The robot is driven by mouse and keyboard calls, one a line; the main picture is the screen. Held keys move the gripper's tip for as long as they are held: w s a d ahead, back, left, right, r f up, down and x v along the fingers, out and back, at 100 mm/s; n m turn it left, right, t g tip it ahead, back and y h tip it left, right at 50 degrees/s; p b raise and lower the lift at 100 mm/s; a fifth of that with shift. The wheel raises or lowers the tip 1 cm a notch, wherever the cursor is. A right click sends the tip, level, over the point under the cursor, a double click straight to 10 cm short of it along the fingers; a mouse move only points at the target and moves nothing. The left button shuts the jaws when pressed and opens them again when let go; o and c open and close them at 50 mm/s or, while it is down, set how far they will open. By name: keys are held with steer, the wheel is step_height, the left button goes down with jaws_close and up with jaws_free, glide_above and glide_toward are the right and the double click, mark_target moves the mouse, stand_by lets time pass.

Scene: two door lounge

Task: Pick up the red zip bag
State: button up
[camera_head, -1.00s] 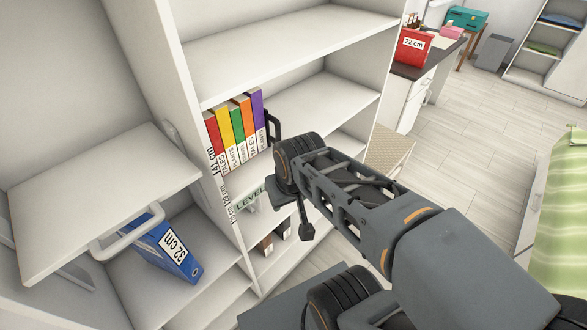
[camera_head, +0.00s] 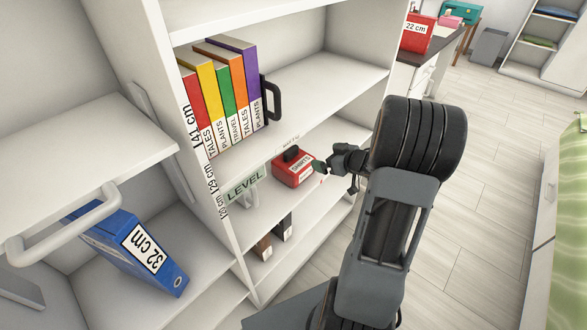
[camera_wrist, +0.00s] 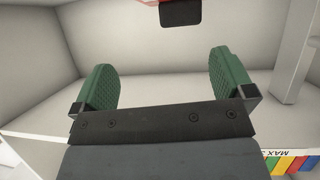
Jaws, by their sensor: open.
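A small red item with a black handle on top and a white label, which appears to be the red zip bag (camera_head: 291,172), sits on a middle shelf of the white bookcase. In the wrist view the black handle (camera_wrist: 180,12) and a thin strip of red show at the top edge, beyond the fingers; the rest is cut off. My gripper (camera_head: 322,168) is just right of the bag in the head view, at about its height. In the wrist view my gripper (camera_wrist: 165,82) has its green fingers wide apart with nothing between them.
Upright coloured books (camera_head: 222,100) and a black bookend (camera_head: 271,96) stand on the shelf above. A LEVEL sign (camera_head: 245,184) is left of the bag. A blue binder (camera_head: 135,248) leans at left. A red 22 cm container (camera_head: 416,34) stands on the desk. Floor at right is clear.

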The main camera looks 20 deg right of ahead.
mark_target(293, 152)
steer(key=shift+y, duration=0.7)
steer(key=x, duration=0.2)
steer(key=a+b+x, duration=0.1)
steer(key=x, duration=0.2)
steer(key=r+x, duration=0.1)
steer(key=x, duration=0.2)
steer(key=shift+s+a+b, duration=0.2)
steer(key=shift+a+b, duration=0.1)
steer(key=shift+b, duration=0.05)
steer(key=shift+b+x, duration=0.7)
steer(key=shift+x, duration=1.6)
steer(key=shift+w+a+f, duration=0.4)
steer(key=shift+w, duration=0.1)
steer(key=shift+c, duration=0.5)
steer(key=c, duration=1.4)
